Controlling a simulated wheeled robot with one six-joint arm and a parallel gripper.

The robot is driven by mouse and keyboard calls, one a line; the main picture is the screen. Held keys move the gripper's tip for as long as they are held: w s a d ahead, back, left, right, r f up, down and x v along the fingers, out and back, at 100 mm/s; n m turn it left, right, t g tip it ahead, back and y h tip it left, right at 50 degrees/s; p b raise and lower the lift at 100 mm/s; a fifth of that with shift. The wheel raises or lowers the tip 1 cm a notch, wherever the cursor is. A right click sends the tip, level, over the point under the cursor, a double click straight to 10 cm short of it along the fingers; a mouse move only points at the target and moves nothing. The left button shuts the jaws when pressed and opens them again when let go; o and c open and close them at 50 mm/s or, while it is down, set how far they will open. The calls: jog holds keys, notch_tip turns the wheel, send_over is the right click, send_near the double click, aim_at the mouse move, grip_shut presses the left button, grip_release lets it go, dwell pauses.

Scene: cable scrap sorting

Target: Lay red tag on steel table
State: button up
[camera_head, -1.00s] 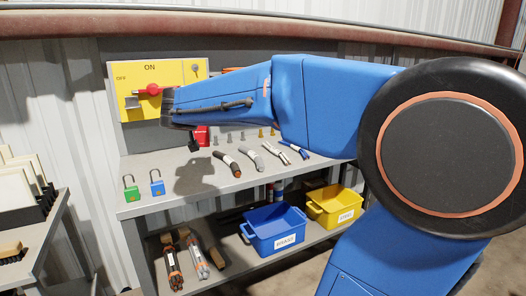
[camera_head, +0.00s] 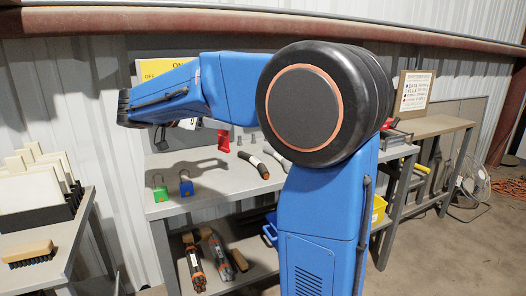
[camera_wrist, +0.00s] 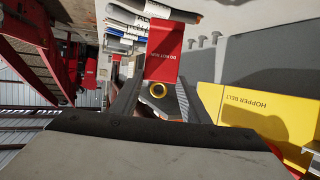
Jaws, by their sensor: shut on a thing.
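The red tag (camera_wrist: 163,52), lettered "DO NOT RUN", lies in line with my fingers in the wrist view, its near end between the fingertips. My gripper (camera_wrist: 160,87) is shut on it. I cannot make out the held tag in that view.
A small red upright object (camera_head: 223,140) stands at the table's back. A green padlock (camera_head: 160,192) and a blue padlock (camera_head: 186,185) stand at the front left; a dark cable piece (camera_head: 254,166) lies to their right. The yellow switch panel (camera_wrist: 265,110) is close beside my gripper.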

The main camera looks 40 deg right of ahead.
aim_at(222, 150)
notch_tip(222, 150, down, 9)
dwell(0.5)
jog(key=shift+f, duration=0.1)
jog(key=o, duration=1.3)
jog(key=v, duration=1.2)
jog(key=shift+a, duration=0.15)
